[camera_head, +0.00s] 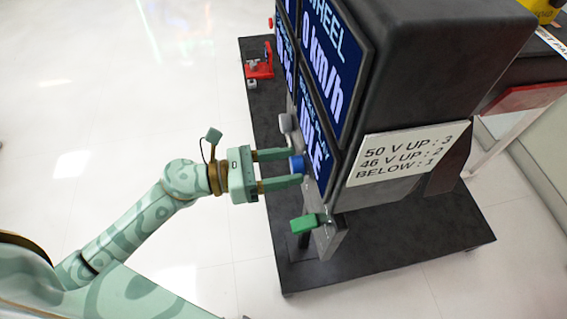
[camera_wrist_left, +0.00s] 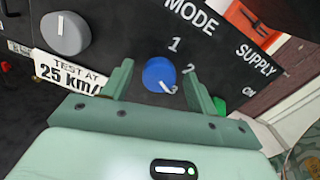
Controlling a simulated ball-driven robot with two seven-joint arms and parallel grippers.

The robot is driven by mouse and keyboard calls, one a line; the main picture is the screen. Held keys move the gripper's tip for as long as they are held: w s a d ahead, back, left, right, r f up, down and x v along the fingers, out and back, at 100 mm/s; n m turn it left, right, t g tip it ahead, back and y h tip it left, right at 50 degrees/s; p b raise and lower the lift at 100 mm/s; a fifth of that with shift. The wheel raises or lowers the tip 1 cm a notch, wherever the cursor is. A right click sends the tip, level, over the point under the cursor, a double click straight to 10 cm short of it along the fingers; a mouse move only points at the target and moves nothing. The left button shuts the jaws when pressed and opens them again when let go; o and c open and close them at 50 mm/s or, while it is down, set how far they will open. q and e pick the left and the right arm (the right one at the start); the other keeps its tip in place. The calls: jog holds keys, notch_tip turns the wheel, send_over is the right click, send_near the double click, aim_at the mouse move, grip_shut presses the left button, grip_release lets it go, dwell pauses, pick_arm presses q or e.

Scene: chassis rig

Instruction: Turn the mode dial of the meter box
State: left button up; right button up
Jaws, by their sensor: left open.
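The blue mode dial (camera_head: 296,164) is on the panel of the dark meter box (camera_head: 430,60). In the left wrist view the dial (camera_wrist_left: 156,72) sits under the word MODE, with 1 and 2 printed around it. Its white mark points to the lower right, near what looks like a 3. My left gripper (camera_head: 294,167) is open, its two green fingers reaching to either side of the dial. In the left wrist view the gripper (camera_wrist_left: 158,70) brackets the dial with gaps showing; contact cannot be told. My right gripper is out of view.
A grey knob (camera_wrist_left: 65,33) and a TEST AT 25 km/h label (camera_wrist_left: 68,72) are left of the dial. A green handle (camera_head: 307,223) sticks out below it. A white sign (camera_head: 403,152) reads 50 V UP: 3, 46 V UP: 2, BELOW: 1. Screens show 0 km/h and IDLE.

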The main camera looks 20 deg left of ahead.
pick_arm(q)
jog(key=c, duration=1)
